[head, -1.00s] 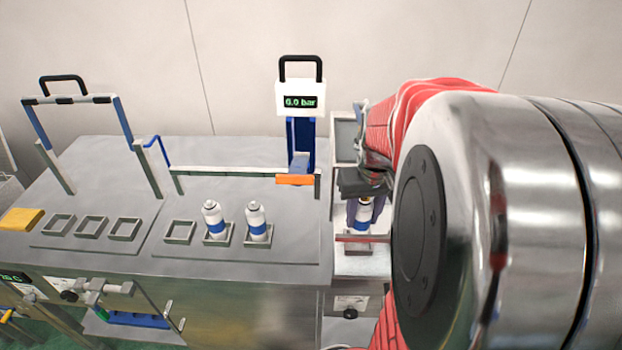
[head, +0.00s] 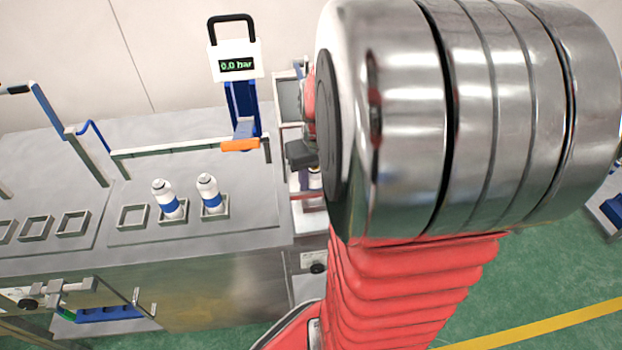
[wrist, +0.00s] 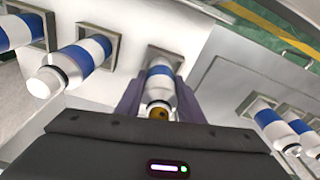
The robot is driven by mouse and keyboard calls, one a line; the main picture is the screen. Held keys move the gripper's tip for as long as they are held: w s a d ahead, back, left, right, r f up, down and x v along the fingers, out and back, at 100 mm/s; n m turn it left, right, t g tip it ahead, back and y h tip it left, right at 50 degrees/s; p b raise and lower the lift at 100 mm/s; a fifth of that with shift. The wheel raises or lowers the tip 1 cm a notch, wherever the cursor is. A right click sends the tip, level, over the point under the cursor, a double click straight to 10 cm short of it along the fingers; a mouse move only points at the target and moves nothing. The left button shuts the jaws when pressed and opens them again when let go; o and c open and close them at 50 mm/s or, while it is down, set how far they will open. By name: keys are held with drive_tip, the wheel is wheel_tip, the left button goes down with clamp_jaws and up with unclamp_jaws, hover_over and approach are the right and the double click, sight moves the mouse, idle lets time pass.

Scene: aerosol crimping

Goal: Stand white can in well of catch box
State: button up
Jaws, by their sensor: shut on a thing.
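My gripper (wrist: 160,88) shows purple fingers on either side of a white can (wrist: 159,84) with a blue band and a brass-coloured top. It is shut on this can. In the wrist view the can's far end is at a square-rimmed well (wrist: 178,60); I cannot tell whether its base rests fully on the floor. In the head view my arm covers most of the gripper, and only a sliver of the can (head: 315,179) shows beside the bench's right end. I cannot tell for certain which part is the catch box.
Two white-capped cans (head: 168,200) (head: 211,194) stand in square wells on the bench, with an empty well (head: 132,217) to their left. A gauge (head: 237,62) reading 0.0 bar stands behind, above an orange handle (head: 240,145). In the wrist view other cans (wrist: 281,132) stand at right.

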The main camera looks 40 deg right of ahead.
drive_tip(key=o, duration=1.2)
drive_tip(key=shift+f, duration=0.1)
drive_tip(key=shift+o, duration=0.2)
drive_tip(key=r, duration=0.4)
drive_tip(key=s+r, duration=0.1)
drive_tip(key=r, duration=0.7)
drive_tip(key=shift+s+a+r, duration=0.1)
drive_tip(key=shift+s+a, duration=0.05)
drive_tip(key=shift+a, duration=0.15)
drive_tip(key=s+a+n+t, duration=0.1)
drive_tip(key=a+n+t, duration=0.1)
drive_tip(key=a, duration=0.9)
drive_tip(key=s+a+r+n+t, duration=0.1)
drive_tip(key=a+n+t, duration=0.1)
drive_tip(key=a, duration=0.9)
drive_tip(key=shift+s+a+r+n+y, duration=0.15)
drive_tip(key=shift+s+a+n+y, duration=0.15)
drive_tip(key=shift+a, duration=0.05)
